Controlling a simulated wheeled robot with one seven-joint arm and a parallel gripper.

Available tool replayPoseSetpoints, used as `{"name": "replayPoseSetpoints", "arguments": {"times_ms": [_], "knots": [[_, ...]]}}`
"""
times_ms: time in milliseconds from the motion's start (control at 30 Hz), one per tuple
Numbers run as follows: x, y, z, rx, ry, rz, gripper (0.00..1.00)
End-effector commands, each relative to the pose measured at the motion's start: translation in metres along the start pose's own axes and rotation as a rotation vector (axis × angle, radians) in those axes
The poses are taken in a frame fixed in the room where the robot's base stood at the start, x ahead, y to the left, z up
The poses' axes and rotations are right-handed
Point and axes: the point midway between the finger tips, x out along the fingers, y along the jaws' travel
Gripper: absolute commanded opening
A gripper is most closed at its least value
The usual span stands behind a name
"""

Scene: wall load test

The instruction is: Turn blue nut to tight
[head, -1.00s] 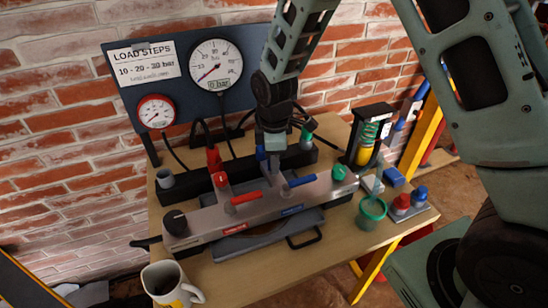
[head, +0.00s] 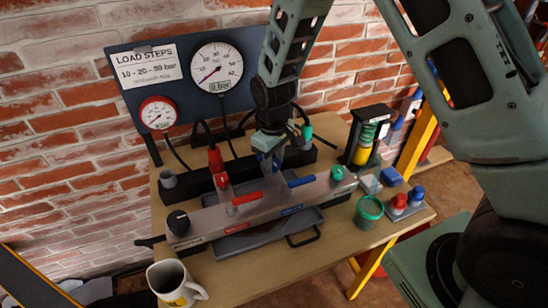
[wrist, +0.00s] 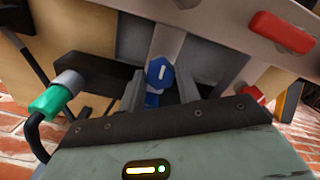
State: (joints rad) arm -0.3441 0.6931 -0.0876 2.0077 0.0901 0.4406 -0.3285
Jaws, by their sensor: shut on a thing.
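The blue nut (wrist: 158,72), with a white mark on its face, sits between the two fingers of my gripper (wrist: 160,92) in the wrist view. My gripper is shut on it. In the head view my gripper (head: 270,152) points down at the black bar behind the grey manifold, and a bit of blue shows at its fingers. The fingers hide most of the nut there. The large white gauge (head: 216,68) above has a box at its foot that seems to read 0 bar.
A red hose connector (head: 216,160) and a green one (wrist: 58,96) stand on either side of my gripper. The manifold (head: 258,212) with red (head: 247,198) and blue (head: 301,181) levers is close in front.

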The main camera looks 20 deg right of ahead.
Motion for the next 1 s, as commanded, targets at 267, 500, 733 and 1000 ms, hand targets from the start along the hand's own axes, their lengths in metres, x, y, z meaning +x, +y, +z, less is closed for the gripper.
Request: {"name": "replayPoseSetpoints", "arguments": {"times_ms": [267,500,733,1000], "knots": [[-0.0011,0.0001,-0.0013,0.063,0.003,0.001,0.1],[-0.001,0.0002,-0.0015,0.071,0.003,0.001,0.1],[-0.0011,0.0003,-0.0015,0.071,0.003,0.001,0.44],[-0.0005,0.0001,-0.0007,0.069,0.001,0.0,0.55]]}}
